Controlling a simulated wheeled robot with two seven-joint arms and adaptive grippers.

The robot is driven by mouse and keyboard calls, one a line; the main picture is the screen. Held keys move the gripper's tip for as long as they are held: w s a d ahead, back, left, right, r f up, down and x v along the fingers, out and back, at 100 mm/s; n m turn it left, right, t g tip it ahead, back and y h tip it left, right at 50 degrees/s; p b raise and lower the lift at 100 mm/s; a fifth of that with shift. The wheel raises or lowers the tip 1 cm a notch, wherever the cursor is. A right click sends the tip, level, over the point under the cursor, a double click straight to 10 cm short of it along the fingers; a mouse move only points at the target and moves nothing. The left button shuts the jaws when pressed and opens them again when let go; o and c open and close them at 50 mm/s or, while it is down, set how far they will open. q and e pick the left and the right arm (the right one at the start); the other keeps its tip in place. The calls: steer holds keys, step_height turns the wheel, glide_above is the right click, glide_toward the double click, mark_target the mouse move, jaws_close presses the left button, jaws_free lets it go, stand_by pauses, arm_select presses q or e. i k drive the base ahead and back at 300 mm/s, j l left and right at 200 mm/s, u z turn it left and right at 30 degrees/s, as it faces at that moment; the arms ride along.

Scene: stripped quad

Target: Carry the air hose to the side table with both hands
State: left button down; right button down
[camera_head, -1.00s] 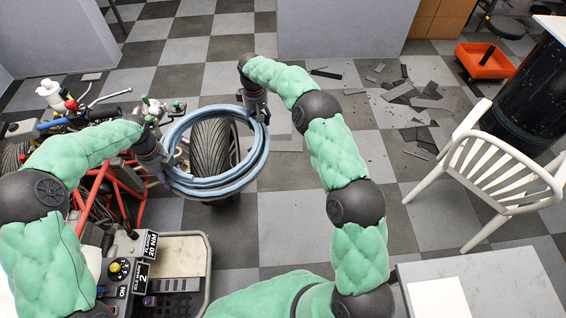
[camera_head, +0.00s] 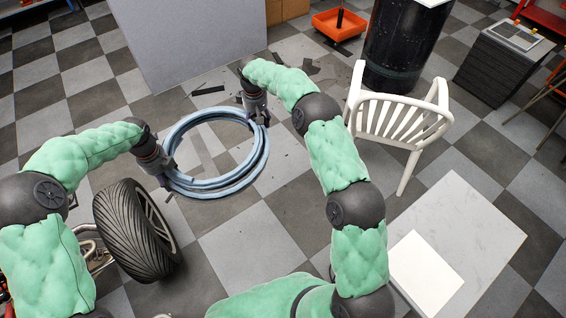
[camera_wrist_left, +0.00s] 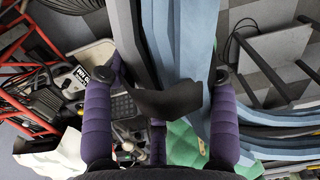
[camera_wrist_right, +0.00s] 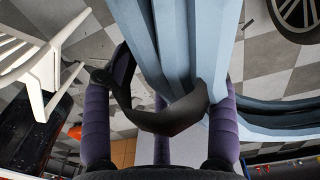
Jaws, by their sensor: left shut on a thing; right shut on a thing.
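The air hose (camera_head: 215,187) is a pale blue coil held off the floor in front of me. My left gripper (camera_head: 163,172) is shut on its left side, and my right gripper (camera_head: 257,115) is shut on its upper right side. In the left wrist view the hose strands (camera_wrist_left: 182,50) run between the purple fingers, with a dark band across them. The right wrist view shows the hose (camera_wrist_right: 170,55) gripped likewise, also with a dark band. A pale table top (camera_head: 470,215), which looks like the side table, stands at the lower right.
A white sheet or flat board (camera_head: 427,272) lies on the table's near left part. A white chair (camera_head: 400,118) stands behind the table, with a black drum (camera_head: 400,45) beyond. A tyre (camera_head: 137,230) is at lower left. A grey partition (camera_head: 190,40) stands at the back.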

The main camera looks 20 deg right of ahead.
mark_target(450, 242)
steer(key=i+z, duration=0.15)
steer(key=z, duration=0.25)
steer(key=i+z, duration=0.15)
steer(key=z, duration=0.3)
steer(key=i+z, duration=0.1)
steer(key=z, duration=0.3)
steer(key=i+j+z, duration=0.15)
steer(key=z, duration=0.25)
steer(key=i+j+z, duration=0.1)
steer(key=z, duration=0.35)
steer(key=i+j+z, duration=0.15)
steer(key=z, duration=0.3)
steer(key=i+j+z, duration=0.1)
steer(key=z, duration=0.35)
steer(key=j+z, duration=0.3)
steer(key=z, duration=0.15)
steer(key=j+z, duration=0.25)
steer(key=z, duration=0.2)
steer(key=i, duration=0.05)
